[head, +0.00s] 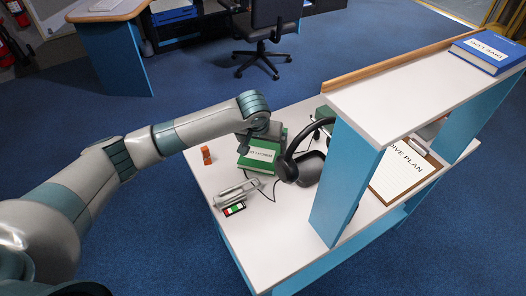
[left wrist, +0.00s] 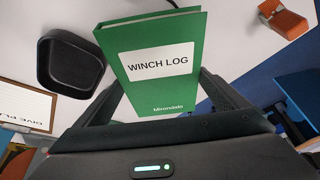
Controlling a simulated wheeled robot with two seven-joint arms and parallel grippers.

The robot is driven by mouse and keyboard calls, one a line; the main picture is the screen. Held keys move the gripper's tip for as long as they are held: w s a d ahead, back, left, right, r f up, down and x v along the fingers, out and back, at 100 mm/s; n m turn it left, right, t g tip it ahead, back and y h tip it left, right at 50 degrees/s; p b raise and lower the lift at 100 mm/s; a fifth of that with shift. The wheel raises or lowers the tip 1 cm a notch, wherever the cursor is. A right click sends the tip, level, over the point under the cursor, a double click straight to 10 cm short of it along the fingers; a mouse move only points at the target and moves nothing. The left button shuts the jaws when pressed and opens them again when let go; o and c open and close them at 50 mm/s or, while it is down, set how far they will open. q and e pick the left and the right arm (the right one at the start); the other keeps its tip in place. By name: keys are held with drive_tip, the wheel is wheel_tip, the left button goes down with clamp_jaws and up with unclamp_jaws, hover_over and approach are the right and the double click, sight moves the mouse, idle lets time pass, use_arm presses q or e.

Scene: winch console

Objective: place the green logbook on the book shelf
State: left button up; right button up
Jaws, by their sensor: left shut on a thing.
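The green logbook (head: 262,153), with a white label reading WINCH LOG, is over the left part of the white desk in the head view. It fills the middle of the left wrist view (left wrist: 160,88). My left gripper (head: 263,136) is shut on it, with a dark finger at each side of its lower part. I cannot tell whether the book touches the desk. The book shelf (head: 385,98) is the raised white board with a wooden back edge, to the right of the book. My right gripper is not in view.
A blue book (head: 488,52) lies at the shelf's far end; the nearer shelf top is clear. A black curved item (head: 292,158) stands between logbook and shelf upright (head: 342,185). A clipboard (head: 403,175) is below the shelf. An orange item (head: 206,155) sits left.

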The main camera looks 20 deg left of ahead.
sight(262, 149)
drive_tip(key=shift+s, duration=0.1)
use_arm(q)
drive_tip(key=shift+f, duration=0.35)
wheel_tip(262, 149, down, 3)
drive_tip(key=shift+r+p, duration=0.2)
drive_tip(key=shift+p, duration=0.1)
drive_tip(key=shift+f, duration=0.25)
drive_tip(key=o, duration=1)
drive_tip(key=shift+f, duration=0.1)
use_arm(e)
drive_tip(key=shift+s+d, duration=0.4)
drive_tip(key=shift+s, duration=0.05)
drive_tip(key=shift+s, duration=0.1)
